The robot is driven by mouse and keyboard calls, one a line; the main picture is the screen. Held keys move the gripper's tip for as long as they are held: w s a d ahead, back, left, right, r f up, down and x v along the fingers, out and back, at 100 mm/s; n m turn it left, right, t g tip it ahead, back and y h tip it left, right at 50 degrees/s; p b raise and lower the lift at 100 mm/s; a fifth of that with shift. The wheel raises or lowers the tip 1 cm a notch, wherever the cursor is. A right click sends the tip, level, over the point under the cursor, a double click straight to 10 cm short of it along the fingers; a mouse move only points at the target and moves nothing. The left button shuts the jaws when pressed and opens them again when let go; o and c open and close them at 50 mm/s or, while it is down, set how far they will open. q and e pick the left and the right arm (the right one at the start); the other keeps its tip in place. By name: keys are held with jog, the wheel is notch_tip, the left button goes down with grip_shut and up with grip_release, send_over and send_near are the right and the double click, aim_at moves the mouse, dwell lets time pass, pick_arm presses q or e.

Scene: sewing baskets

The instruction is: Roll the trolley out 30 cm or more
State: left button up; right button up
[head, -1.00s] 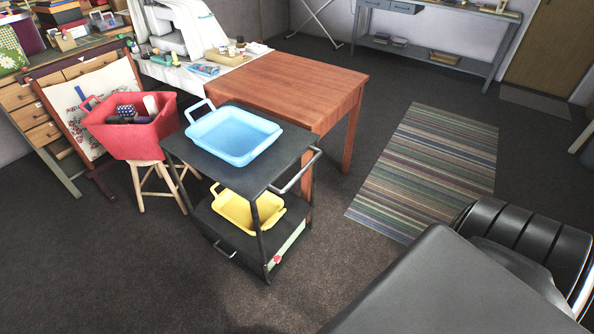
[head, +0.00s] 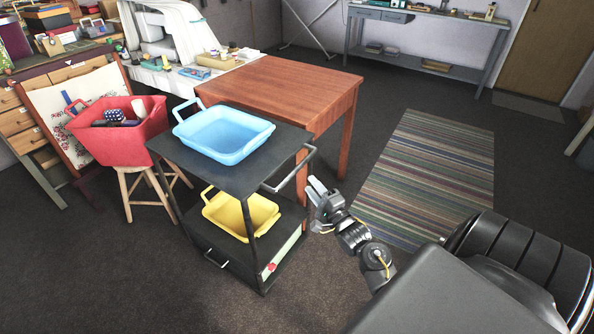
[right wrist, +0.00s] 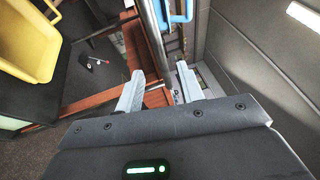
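The trolley (head: 236,182) is a black two-shelf cart standing beside the wooden table. A grey bar handle (head: 290,172) sticks out on its right side. A blue basket (head: 226,138) sits on its top shelf and a yellow basket (head: 240,216) on its lower shelf. The yellow one also shows in the right wrist view (right wrist: 28,45). My right gripper (head: 317,188) is just right of the handle, open. In the right wrist view its fingers (right wrist: 160,90) are apart, with a grey bar (right wrist: 153,38) running ahead between them; contact is unclear. My left gripper is out of view.
The wooden table (head: 278,92) stands close behind the trolley. A red basket (head: 118,143) on a wooden stool (head: 143,188) is close on the left. A striped rug (head: 430,170) lies on the right. The floor in front of the trolley is clear.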

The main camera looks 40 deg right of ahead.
aim_at(297, 167)
jog(key=w, duration=0.3)
jog(key=w+r, duration=0.1)
jog(key=w, duration=0.2)
jog(key=w+d, duration=0.1)
jog(key=w, duration=0.1)
jog(key=shift+w+r, duration=0.25)
jog(key=shift+w, duration=0.15)
grip_shut()
